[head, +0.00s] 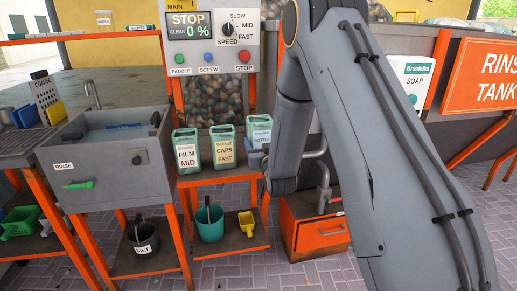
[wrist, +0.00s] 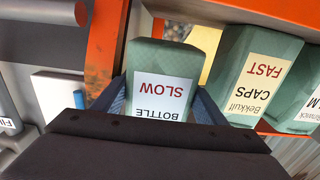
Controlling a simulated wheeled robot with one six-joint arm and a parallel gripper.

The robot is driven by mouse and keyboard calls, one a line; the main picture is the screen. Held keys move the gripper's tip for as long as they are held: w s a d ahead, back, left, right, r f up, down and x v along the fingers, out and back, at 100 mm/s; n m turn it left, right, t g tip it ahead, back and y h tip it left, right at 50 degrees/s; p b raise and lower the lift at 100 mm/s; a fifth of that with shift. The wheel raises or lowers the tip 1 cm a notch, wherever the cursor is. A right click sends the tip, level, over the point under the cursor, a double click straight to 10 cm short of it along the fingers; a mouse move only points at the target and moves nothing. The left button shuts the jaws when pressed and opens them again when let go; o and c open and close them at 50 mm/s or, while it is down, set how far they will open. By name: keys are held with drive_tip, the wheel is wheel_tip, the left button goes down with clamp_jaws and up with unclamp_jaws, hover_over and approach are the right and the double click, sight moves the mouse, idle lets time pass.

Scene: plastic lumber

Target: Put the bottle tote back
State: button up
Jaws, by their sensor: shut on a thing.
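The bottle tote (head: 258,130) is a pale green, open-topped box with a white label. In the wrist view the bottle tote (wrist: 158,60) shows upside down, its label reading BOTTLE SLOW. My gripper (wrist: 160,104) has one blue finger on each side of it and is shut on it. In the head view my gripper (head: 259,160) is partly hidden by my arm at the tote's lower front. The tote is at the right end of a row, beside the caps tote (head: 223,148) and film tote (head: 187,152). Whether its base touches the shelf is hidden.
The orange-framed shelf (head: 215,175) bears the row of totes. The control panel (head: 211,35) stands behind it, the rinse sink (head: 105,150) to the left. A teal bucket (head: 210,222) and yellow scoop (head: 246,223) are below; an orange drawer cabinet (head: 318,237) is at right.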

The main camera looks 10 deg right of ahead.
drive_tip(key=shift+w, duration=1)
drive_tip(key=shift+w+f, duration=0.2)
drive_tip(key=shift+w, duration=0.05)
drive_tip(key=shift+f, duration=1.55)
drive_tip(key=shift+f, duration=0.15)
drive_tip(key=o, duration=1.1)
drive_tip(key=shift+c, duration=0.2)
drive_tip(key=shift+s, duration=0.1)
